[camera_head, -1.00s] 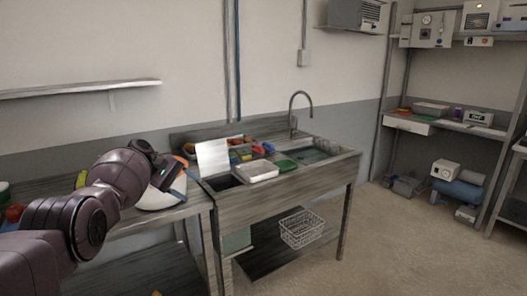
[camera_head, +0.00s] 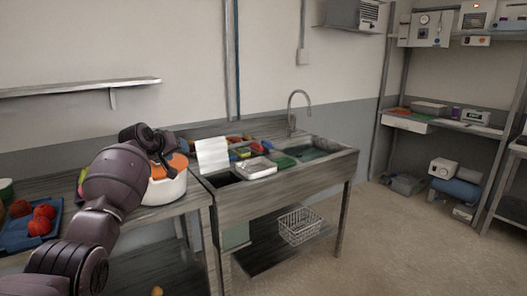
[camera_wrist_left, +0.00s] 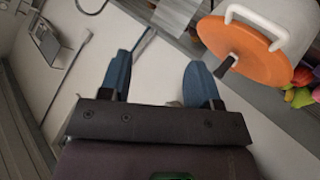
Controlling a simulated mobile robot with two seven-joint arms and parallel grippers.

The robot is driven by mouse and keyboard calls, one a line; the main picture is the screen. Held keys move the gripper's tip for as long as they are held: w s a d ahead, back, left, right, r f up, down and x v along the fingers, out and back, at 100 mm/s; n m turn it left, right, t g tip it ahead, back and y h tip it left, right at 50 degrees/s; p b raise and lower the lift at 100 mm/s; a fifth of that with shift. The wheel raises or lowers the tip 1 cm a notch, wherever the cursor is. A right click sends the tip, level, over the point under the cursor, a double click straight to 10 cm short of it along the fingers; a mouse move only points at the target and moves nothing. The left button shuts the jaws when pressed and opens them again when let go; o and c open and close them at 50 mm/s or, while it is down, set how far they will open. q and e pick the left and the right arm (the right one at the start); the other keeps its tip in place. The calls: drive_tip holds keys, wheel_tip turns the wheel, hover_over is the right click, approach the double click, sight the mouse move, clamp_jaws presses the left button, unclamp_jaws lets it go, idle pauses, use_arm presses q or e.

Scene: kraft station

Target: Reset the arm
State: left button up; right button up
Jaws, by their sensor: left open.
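My left arm reaches in from the left in the head view, with its left gripper (camera_head: 163,148) beside a white pot (camera_head: 168,190) with an orange lid (camera_head: 176,161). In the left wrist view the two blue fingers of this gripper (camera_wrist_left: 158,78) stand apart with nothing between them. The orange lid (camera_wrist_left: 245,52) lies to the right of the fingers there, with a white handle and a dark knob. I cannot tell from the head view whether the arm touches the pot. My right gripper is not in view.
A sink table (camera_head: 270,205) with a tap (camera_head: 292,110) stands in the middle. It holds a white box (camera_head: 256,168) and several small coloured items. A blue tray (camera_head: 22,236) with red items is at the left. A wire basket (camera_head: 299,226) sits below.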

use_arm(q)
drive_tip(key=s+f+m+y, duration=0.1)
drive_tip(key=s+f, duration=1.2)
drive_tip(key=s, duration=0.5)
drive_tip(key=s+f+m+y, duration=0.1)
drive_tip(key=s+f, duration=1.3)
drive_tip(key=s, duration=0.5)
drive_tip(key=s+f+m+y, duration=0.2)
drive_tip(key=s+f, duration=1.1)
drive_tip(key=s, duration=0.6)
drive_tip(key=shift+s+f, duration=0.25)
drive_tip(key=shift+f, duration=0.1)
drive_tip(key=shift+a, duration=0.1)
